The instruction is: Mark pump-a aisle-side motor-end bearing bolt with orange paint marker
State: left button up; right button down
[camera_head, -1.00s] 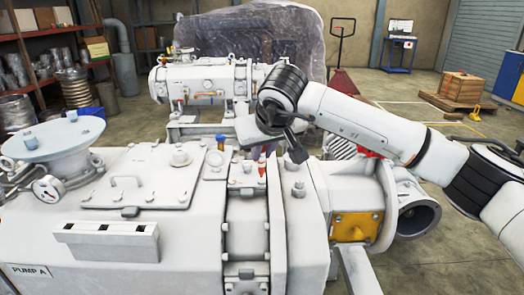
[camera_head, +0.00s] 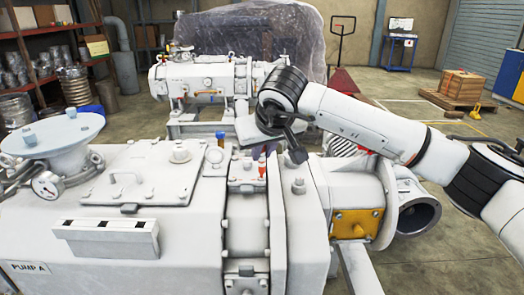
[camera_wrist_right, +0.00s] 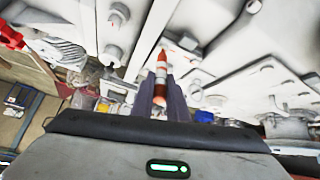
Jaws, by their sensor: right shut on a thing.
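Pump A (camera_head: 110,200), a large white housing with a "PUMP A" label, fills the lower left of the head view. My right gripper (camera_head: 262,152) is above its flanged bearing section, partly hidden by my wrist. It is shut on the orange paint marker (camera_head: 262,168), an orange-red and white stick pointing down. In the right wrist view the marker (camera_wrist_right: 161,72) stands between the dark fingers (camera_wrist_right: 160,97), tip toward the housing. Bolt heads show near it, one beyond the tip (camera_wrist_right: 189,41) and one at upper left (camera_wrist_right: 118,14). I cannot tell whether the tip touches anything. My left gripper is out of view.
A pressure gauge (camera_head: 46,184) and a round flange (camera_head: 52,132) rise at the pump's left. A lifting handle (camera_head: 124,184) stands on its cover plate. A yellow plate (camera_head: 356,224) sits at the right end.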

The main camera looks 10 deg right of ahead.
jog(key=shift+r+p, duration=2.2)
jog(key=shift+r, duration=0.8)
